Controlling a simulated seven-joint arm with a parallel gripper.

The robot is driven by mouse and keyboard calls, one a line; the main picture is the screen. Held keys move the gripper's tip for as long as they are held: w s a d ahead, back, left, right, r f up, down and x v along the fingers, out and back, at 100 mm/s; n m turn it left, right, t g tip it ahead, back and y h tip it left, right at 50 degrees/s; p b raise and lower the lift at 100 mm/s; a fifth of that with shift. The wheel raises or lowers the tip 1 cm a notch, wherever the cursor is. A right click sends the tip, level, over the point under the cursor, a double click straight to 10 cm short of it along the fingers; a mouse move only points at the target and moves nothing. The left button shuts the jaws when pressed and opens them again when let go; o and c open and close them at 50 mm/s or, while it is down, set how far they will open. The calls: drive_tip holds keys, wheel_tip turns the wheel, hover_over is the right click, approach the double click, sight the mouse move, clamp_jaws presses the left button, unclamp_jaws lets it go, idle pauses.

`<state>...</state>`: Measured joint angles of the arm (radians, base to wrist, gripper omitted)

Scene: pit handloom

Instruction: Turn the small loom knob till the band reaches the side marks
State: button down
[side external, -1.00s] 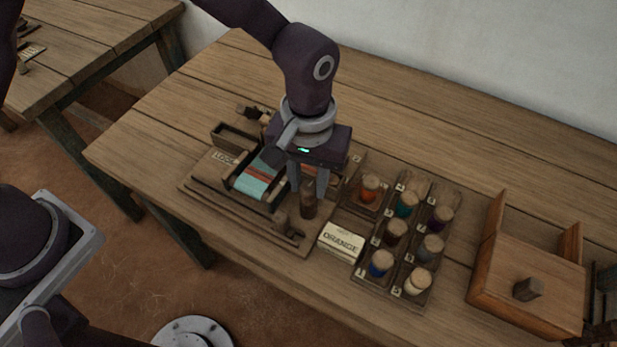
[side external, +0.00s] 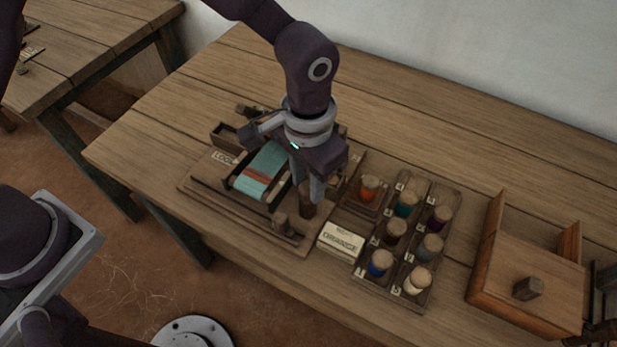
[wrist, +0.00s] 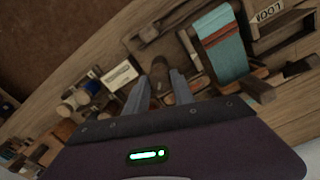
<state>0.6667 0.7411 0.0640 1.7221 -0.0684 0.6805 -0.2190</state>
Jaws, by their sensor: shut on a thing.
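The small loom (side external: 190,188) is a wooden frame holding a teal cloth (side external: 269,159) with an orange-red band (side external: 257,176) across it. The cloth and band also show in the wrist view (wrist: 219,36). A dark brown upright knob (side external: 307,205) stands to the right of the cloth. My gripper (side external: 307,193) points down, shut on this knob, with one finger on either side of it. In the wrist view the knob (wrist: 159,78) sits between the two fingers. I cannot clearly make out the side marks.
A label block reading ORANGE (side external: 341,240) and a rack (side external: 402,262) of several coloured spools stand to the right of the loom. An open wooden box (side external: 525,290) is farther right. The table (side external: 420,115) behind is mostly clear.

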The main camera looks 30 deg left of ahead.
idle(0.4)
drive_tip(key=c, duration=1.1)
unclamp_jaws()
wheel_tip(320, 180, up, 7)
drive_tip(key=shift+r, duration=0.1)
